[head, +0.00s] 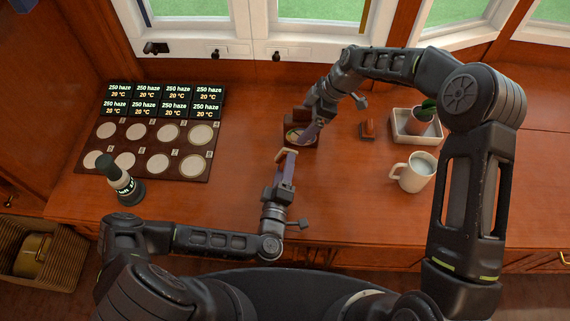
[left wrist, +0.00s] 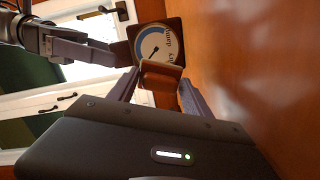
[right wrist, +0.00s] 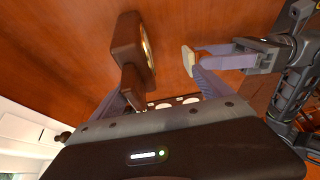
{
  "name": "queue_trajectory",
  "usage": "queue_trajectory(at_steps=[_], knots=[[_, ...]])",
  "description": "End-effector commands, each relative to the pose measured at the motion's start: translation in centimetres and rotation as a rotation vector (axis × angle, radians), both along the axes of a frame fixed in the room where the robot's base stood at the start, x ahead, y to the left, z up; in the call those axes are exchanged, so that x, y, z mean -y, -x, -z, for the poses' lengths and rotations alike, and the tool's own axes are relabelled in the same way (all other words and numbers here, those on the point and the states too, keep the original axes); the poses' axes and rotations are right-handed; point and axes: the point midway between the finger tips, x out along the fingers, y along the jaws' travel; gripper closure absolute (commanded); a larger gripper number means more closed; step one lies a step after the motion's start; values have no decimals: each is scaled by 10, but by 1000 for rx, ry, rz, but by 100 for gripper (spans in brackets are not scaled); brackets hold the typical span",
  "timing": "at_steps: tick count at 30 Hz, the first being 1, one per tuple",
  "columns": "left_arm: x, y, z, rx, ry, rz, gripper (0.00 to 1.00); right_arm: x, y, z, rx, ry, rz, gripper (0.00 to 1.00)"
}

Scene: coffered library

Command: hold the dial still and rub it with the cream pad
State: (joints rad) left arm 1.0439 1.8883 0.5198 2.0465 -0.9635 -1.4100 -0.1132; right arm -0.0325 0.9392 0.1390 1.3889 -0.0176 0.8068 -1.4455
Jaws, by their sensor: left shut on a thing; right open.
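The dial (head: 299,137) stands near the middle of the desk, a brown block with a round pale face; in the left wrist view its face (left wrist: 157,45) shows a blue arc and a needle. My left gripper (head: 287,161) is shut on the cream pad (right wrist: 188,60), whose brown back (left wrist: 161,76) shows in the left wrist view. The pad faces the dial with a gap between them. My right gripper (head: 309,132) is open at the dial. In the right wrist view the dial's brown lower part (right wrist: 133,87) lies between its fingers, nearer one; contact is unclear.
A board (head: 140,169) with several pale discs and a dark bottle-like object (head: 122,182) are at left. Front desk is clear.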

Motion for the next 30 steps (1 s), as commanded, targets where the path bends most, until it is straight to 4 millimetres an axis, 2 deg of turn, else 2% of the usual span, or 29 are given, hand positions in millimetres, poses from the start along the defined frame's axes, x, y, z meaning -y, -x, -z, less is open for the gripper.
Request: queue_trajectory(at_steps=[9, 25, 30], knots=[[0, 22, 0, 0, 1, -1, 90, 0, 0, 0, 0, 0, 0, 11], [0, 23, -1, 1, 0, -1, 90, 0, 0, 0, 0, 0, 0, 11], [0, 25, -9, 0, 2, -1, 90, 0, 0, 0, 0, 0, 0, 11]])
